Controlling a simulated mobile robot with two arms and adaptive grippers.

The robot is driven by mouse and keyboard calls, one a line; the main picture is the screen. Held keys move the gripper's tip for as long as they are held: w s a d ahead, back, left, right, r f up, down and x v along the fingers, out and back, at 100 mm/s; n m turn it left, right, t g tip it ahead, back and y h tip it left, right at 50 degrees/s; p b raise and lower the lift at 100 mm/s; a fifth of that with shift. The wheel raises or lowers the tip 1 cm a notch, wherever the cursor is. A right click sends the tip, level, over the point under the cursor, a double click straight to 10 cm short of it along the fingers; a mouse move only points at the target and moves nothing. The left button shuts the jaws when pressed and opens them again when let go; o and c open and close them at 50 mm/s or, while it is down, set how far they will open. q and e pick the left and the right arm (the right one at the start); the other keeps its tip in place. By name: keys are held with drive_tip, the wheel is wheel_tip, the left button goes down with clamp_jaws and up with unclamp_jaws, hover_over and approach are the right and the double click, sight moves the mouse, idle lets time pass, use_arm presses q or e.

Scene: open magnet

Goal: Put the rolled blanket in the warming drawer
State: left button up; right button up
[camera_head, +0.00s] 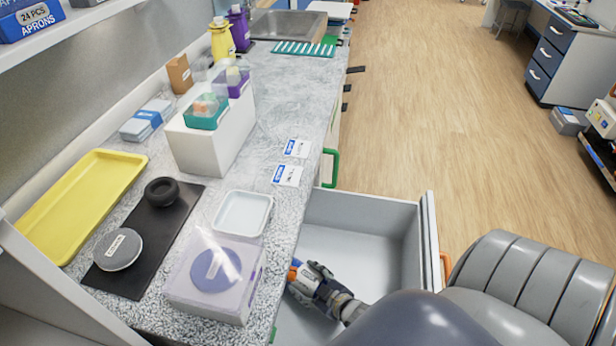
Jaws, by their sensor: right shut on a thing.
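A deep grey drawer (360,214) stands pulled out from under the counter, with an orange handle (445,268) on its front. My right gripper (300,275) is down at the drawer's counter side, close to the counter edge. It is shut on a small blue and orange thing (294,270), of which only a bit shows. I cannot tell if this is the rolled blanket. No other rolled blanket is clear in view. The visible drawer floor is bare; its near part is hidden by my right arm. My left gripper is not in view.
A clear box with a purple disc (212,280) stands near the counter edge beside my gripper, with a white tray (243,214) behind it. A yellow tray (82,205) and a black mat (150,250) lie left.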

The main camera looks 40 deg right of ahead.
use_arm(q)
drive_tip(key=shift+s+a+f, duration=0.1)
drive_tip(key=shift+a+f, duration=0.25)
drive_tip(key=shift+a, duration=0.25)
use_arm(e)
drive_tip(key=shift+w+f, duration=0.1)
drive_tip(key=shift+f, duration=1.05)
drive_tip(key=o, duration=1.5)
drive_tip(key=shift+f, duration=0.1)
drive_tip(key=shift+c, duration=0.2)
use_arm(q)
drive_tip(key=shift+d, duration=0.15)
use_arm(e)
drive_tip(key=shift+s, duration=0.2)
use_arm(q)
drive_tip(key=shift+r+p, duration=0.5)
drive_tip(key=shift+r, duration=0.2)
use_arm(e)
drive_tip(key=v, duration=1.2)
drive_tip(key=shift+w, duration=0.1)
